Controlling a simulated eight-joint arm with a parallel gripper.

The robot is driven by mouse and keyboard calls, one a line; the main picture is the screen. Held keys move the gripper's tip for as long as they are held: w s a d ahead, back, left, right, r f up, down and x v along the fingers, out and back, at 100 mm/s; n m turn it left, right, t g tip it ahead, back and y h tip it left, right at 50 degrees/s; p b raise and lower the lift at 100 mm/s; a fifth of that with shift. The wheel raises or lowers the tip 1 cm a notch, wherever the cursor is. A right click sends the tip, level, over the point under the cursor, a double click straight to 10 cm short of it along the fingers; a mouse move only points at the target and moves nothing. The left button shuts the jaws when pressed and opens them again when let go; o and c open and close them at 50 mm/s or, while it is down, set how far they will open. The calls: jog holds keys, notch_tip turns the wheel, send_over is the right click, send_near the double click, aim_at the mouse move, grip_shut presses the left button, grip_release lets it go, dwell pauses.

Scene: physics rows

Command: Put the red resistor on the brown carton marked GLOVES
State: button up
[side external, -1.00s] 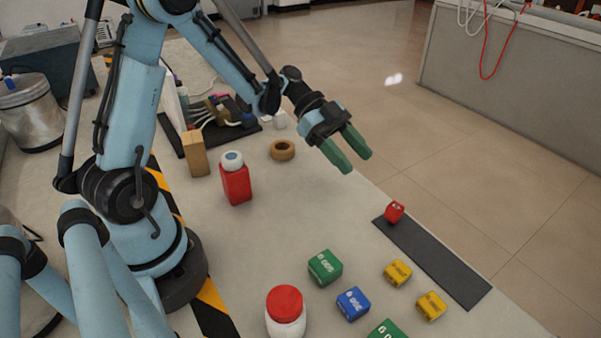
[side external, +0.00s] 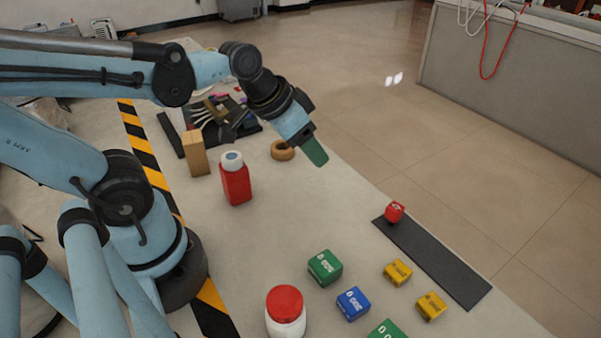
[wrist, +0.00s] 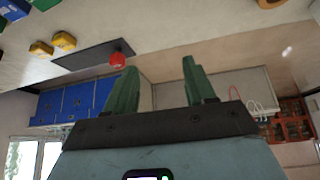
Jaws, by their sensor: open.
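The red resistor shows as a small red block (side external: 394,212) on the far end of a dark strip (side external: 440,268). In the wrist view the red block (wrist: 117,59) appears just beyond the left fingertip. A plain brown upright carton (side external: 194,153) stands left of the red bottle; I cannot read any marking on it. My gripper (side external: 317,153) is in the air above the table, between the carton and the red block, with its green fingers angled down. In the wrist view my gripper (wrist: 160,68) is open and empty, its fingers apart.
A red bottle (side external: 236,184), a brown ring (side external: 282,150) and a red-lidded white jar (side external: 286,314) stand on the table. Green (side external: 325,267), blue (side external: 353,303) and yellow (side external: 398,272) blocks lie near the strip. The table between bottle and strip is clear.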

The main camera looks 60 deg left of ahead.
jog(key=shift+o, duration=0.5)
jog(key=shift+s+a+r+n+t+y, duration=0.2)
jog(key=shift+s+a+n+t+y, duration=0.15)
jog(key=shift+s+n+t+y, duration=0.2)
jog(key=shift+w, duration=0.15)
jog(key=n+g, duration=0.2)
jog(key=g, duration=0.5)
send_over(396, 207)
jog(key=f, duration=0.7)
jog(key=shift+a, duration=0.2)
jog(key=shift+d+f, duration=0.15)
jog(key=shift+f, duration=2.45)
grip_shut()
jog(key=shift+r, duration=0.1)
